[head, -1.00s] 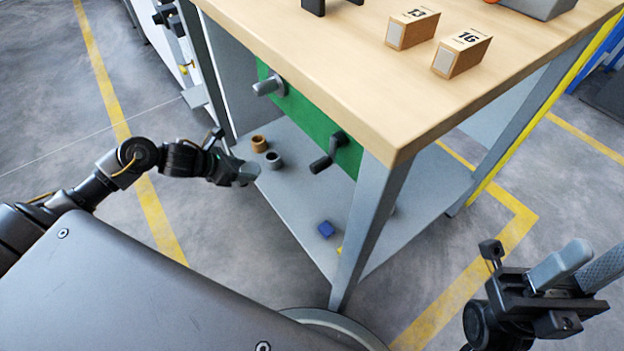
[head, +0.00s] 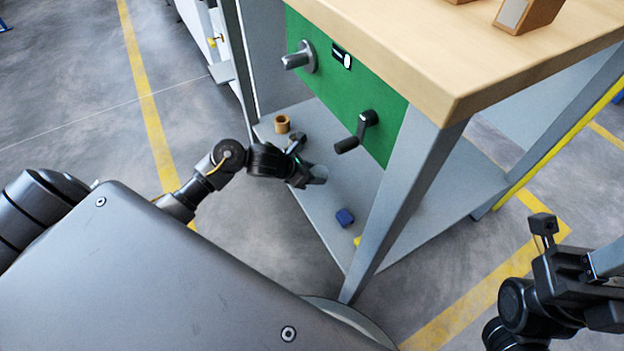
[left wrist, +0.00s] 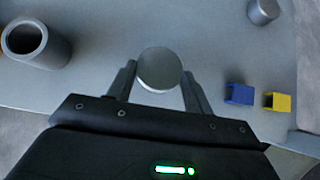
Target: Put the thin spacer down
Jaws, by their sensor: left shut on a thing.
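In the left wrist view the thin spacer (left wrist: 159,69) shows as a round grey piece with a flat face. My left gripper (left wrist: 160,88) is shut on it, with a finger on each side. In the head view my left gripper (head: 316,175) is over the lower shelf (head: 330,215), below the crank. I cannot tell whether the spacer touches the shelf. My right gripper (head: 605,265) is at the right edge of the head view, cut off by the frame, so its jaws are unclear.
A tan ring (head: 282,123) and a grey ring (left wrist: 36,42) stand on the shelf. A blue block (head: 344,217) and a yellow block (left wrist: 278,102) are to the right. A crank (head: 360,130) and a grey spindle (head: 301,58) stick out from the green panel (head: 395,115).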

